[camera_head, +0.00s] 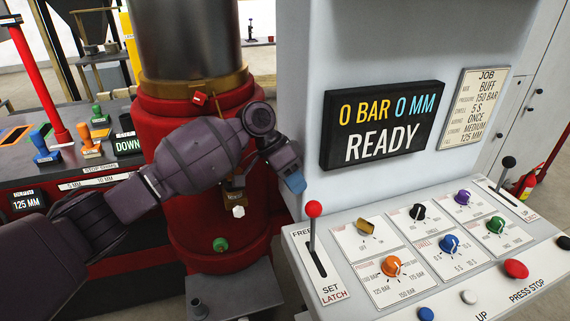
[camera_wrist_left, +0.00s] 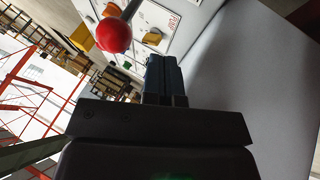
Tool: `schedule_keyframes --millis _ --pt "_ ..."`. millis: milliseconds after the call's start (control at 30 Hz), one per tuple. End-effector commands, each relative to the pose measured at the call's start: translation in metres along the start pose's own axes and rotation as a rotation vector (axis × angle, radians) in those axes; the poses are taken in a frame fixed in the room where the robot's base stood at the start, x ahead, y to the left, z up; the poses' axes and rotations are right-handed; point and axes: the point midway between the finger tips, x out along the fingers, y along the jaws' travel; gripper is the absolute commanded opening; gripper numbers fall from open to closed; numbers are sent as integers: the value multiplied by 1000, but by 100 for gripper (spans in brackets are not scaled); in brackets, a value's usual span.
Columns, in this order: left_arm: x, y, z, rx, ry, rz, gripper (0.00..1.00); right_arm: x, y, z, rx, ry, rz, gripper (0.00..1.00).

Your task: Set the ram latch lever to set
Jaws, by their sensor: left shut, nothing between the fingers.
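The ram latch lever (camera_head: 313,209) has a red ball knob and a thin rod. It stands in a slot at the left end of the sloped control panel, with its rod at the far, FREE end; the SET LATCH label (camera_head: 332,288) is at the near end. My left gripper (camera_head: 294,183) has blue fingers, shut and empty, just above and left of the knob, apart from it in the picture. In the left wrist view the red knob (camera_wrist_left: 114,36) lies ahead and left of the shut fingers (camera_wrist_left: 163,75). My right gripper is not in view.
The panel (camera_head: 440,285) holds several coloured knobs and buttons right of the lever. The grey cabinet wall with a READY display (camera_head: 382,125) rises behind. The red press column (camera_head: 190,240) is left.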

Motion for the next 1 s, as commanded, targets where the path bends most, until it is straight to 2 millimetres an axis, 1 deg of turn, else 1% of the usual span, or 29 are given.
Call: schedule_keyframes --millis 33,100,300,767,1000 --pt "1 7 0 3 0 0 0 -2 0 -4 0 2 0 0" --pt "6 13 0 2 1 0 0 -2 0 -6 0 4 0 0" --pt "13 22 1 0 0 -1 0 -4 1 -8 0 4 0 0" --pt "14 23 1 1 1 -3 0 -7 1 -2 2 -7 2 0" --pt "12 17 -5 14 0 -28 0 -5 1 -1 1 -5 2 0"
